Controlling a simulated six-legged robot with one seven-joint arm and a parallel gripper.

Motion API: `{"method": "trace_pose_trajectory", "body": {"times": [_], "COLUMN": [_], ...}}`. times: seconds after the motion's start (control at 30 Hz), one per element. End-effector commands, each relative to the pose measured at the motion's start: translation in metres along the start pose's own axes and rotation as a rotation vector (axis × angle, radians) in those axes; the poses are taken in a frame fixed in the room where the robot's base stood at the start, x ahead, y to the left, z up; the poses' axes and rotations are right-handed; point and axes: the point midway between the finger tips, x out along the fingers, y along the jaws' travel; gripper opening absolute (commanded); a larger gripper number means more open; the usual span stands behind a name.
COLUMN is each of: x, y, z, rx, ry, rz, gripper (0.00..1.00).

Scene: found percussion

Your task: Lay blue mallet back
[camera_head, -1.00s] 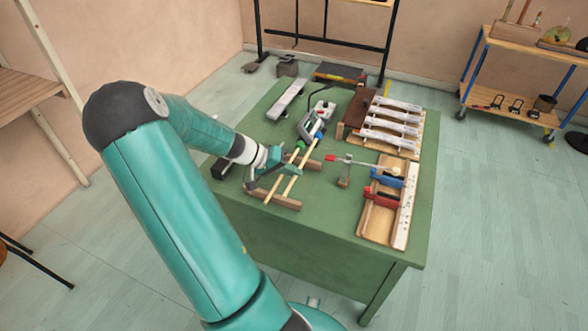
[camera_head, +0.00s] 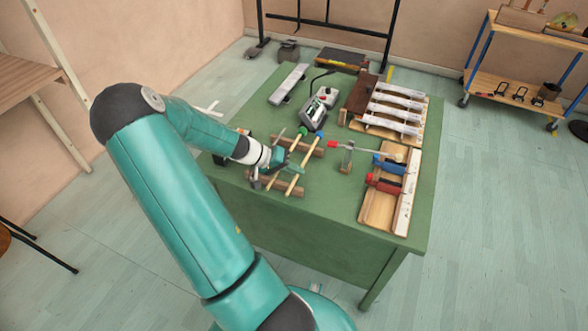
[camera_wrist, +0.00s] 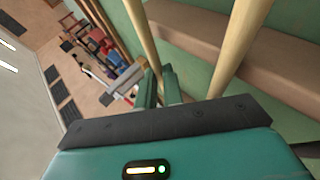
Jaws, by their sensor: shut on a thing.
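The blue mallet (camera_head: 311,152) is the right one of two pale sticks in the head view, with its blue head at the far end. It appears to lie across two brown wooden rest bars (camera_head: 284,188). The green-headed mallet (camera_head: 293,152) lies beside it on the left, apart from it. My gripper (camera_head: 294,171) reaches in from the left over the green-headed mallet and is shut on the blue mallet's stick. In the wrist view the blue mallet's stick (camera_wrist: 140,35) runs down to the fingers; the other stick (camera_wrist: 238,45) passes to the right.
On the green table (camera_head: 330,210), a grey device (camera_head: 318,108) stands behind the mallets. A small stand with a red-tipped rod (camera_head: 346,158) is close on the right. A wooden tray (camera_head: 378,212) with blue and red handles lies farther right. The front table area is clear.

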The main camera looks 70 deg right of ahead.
Motion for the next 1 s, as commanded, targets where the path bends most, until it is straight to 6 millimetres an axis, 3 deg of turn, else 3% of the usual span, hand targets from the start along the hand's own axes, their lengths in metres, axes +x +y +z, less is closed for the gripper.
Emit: {"method": "trace_pose_trajectory", "body": {"times": [0.63, 0.7, 0.8, 1.0], "x": [0.0036, 0.0036, 0.0035, 0.0035], "y": [-0.0043, -0.0043, -0.0043, -0.0044], "z": [0.0015, 0.0015, 0.0015, 0.0016], "rx": [0.0, 0.0, 0.0, -0.001], "ry": [0.0, 0.0, 0.0, 0.0], "rz": [0.001, 0.001, 0.001, 0.0], "gripper": [0.0, 0.18, 0.34, 0.34]}}
